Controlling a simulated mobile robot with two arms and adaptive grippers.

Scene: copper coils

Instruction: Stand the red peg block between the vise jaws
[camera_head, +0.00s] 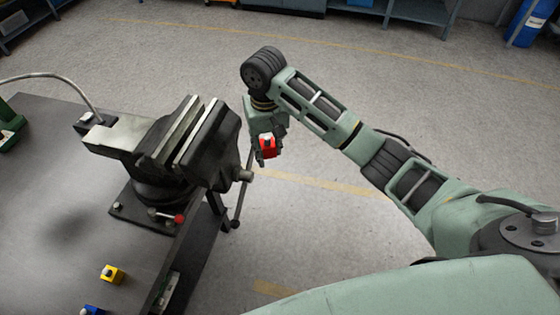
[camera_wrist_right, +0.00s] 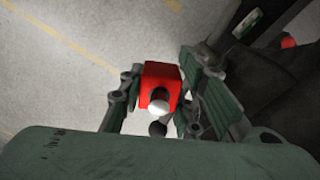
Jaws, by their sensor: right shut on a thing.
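The red peg block (camera_head: 267,149) is a small red cube with a pale round peg. My right gripper (camera_head: 262,140) is shut on it and holds it in the air over the floor, just right of the vise. In the right wrist view the red block (camera_wrist_right: 160,84) sits between the two fingers, its white peg toward the camera. The vise (camera_head: 205,150) is bolted near the right edge of the dark table; a narrow gap shows between its two pale-edged jaws (camera_head: 180,132), with nothing seen in it. My left gripper is not in view.
A yellow peg block (camera_head: 112,274) and a blue one (camera_head: 93,310) stand on the table (camera_head: 45,215) at the lower left. The vise handle (camera_head: 242,190) hangs past the table edge, close to my right gripper. A grey cable (camera_head: 60,76) arches behind the vise. Open floor lies to the right.

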